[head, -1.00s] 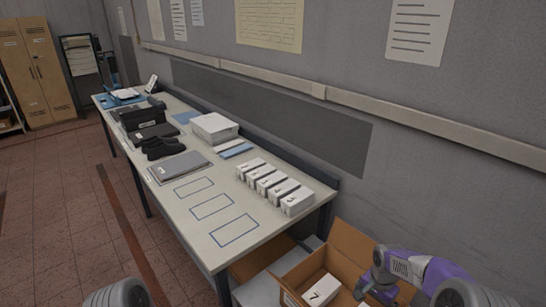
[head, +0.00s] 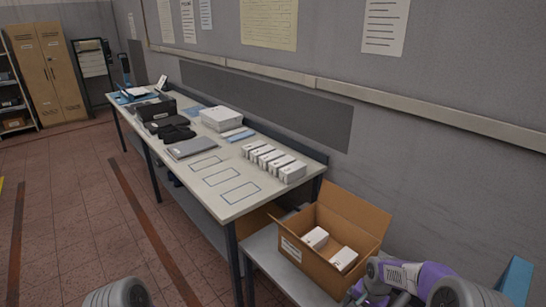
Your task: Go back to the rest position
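My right arm, purple and grey, comes in at the lower right of the head view. My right gripper (head: 352,298) is at the bottom edge, in front of the near right side of an open cardboard box (head: 305,262). It is small and partly cut off, so its fingers cannot be made out. Two white boxes, a left one (head: 315,238) and a right one (head: 343,259), lie inside the cardboard box. My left gripper is out of view.
The cardboard box stands on a low grey stand (head: 262,256) beside a long table (head: 205,184). The table bears a row of small white boxes (head: 291,173), blue outlined rectangles, a grey folder (head: 191,148) and dark items. Open tiled floor (head: 95,215) lies to the left.

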